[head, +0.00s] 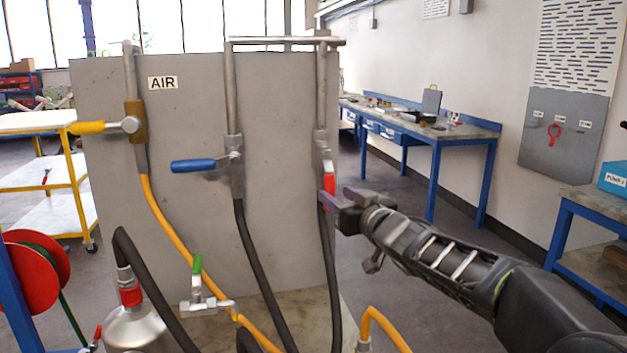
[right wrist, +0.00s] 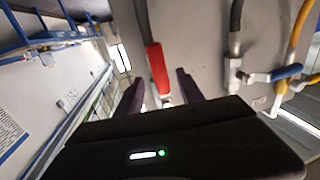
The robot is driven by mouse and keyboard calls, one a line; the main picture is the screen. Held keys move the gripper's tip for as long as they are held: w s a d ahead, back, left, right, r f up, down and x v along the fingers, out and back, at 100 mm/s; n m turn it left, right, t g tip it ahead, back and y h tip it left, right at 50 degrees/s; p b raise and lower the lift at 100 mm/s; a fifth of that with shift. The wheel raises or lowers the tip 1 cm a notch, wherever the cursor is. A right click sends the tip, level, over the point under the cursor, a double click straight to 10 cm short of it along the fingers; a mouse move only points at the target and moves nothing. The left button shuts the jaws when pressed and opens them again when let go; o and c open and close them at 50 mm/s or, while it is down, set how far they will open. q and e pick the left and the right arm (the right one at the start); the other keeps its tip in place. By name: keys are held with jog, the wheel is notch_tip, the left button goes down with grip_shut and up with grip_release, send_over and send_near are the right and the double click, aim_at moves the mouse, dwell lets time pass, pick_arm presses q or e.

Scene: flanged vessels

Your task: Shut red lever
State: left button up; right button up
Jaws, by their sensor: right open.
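The red lever (head: 329,185) is on the valve of the rightmost pipe on the grey panel. It points down, roughly along the pipe and the black hose below. My right gripper (head: 338,196) is open, with its fingertips close to the lever from the right. In the right wrist view the red lever (right wrist: 157,68) shows between the two spread fingers. I cannot tell whether a finger touches it. My left gripper is not in view.
A blue lever (head: 194,166) and a yellow lever (head: 90,127) stick out left from neighbouring pipes. A green lever (head: 197,264) stands below. Black hoses and an orange hose (head: 170,232) hang in front of the panel (head: 285,100). A workbench (head: 440,135) stands behind right.

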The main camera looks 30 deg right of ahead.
jog(key=shift+s, duration=0.2)
jog(key=w+d, duration=0.1)
jog(key=w, duration=0.7)
jog(key=shift+s, duration=0.1)
grip_shut()
dwell(0.4)
dwell(1.0)
